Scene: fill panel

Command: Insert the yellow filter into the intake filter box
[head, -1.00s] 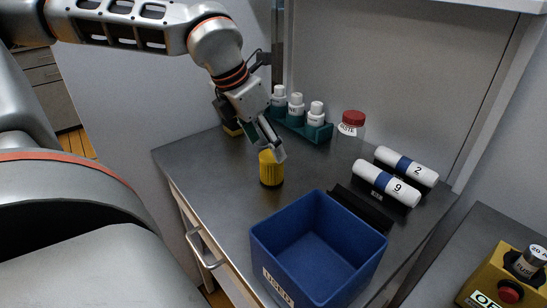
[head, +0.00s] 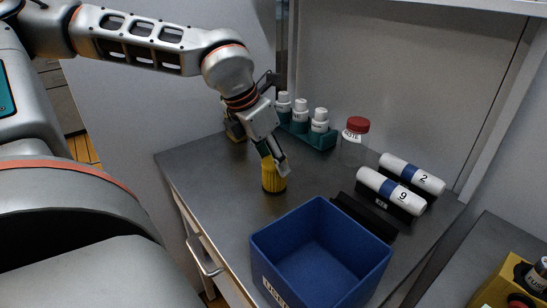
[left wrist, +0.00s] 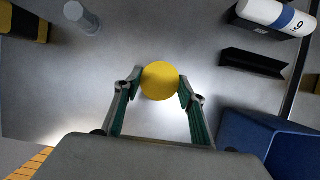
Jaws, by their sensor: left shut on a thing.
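The yellow filter (head: 273,181) is a short ribbed cylinder with a dark base. It stands upright on the grey table behind the blue bin. My left gripper (head: 276,164) reaches down to it from above and is shut on it. In the left wrist view the filter's round yellow top (left wrist: 160,81) sits between the two fingertips (left wrist: 160,88). I cannot tell whether its base still touches the table. No intake filter box can be made out for sure. My right gripper is not in view.
A blue bin (head: 285,240) stands at the table's front. Bottles in a teal rack (head: 318,137), a red-lidded jar (head: 354,140) and two white rolls marked 2 (head: 412,173) and 9 (head: 392,190) stand behind. A yellow fuse box (head: 497,289) is at right.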

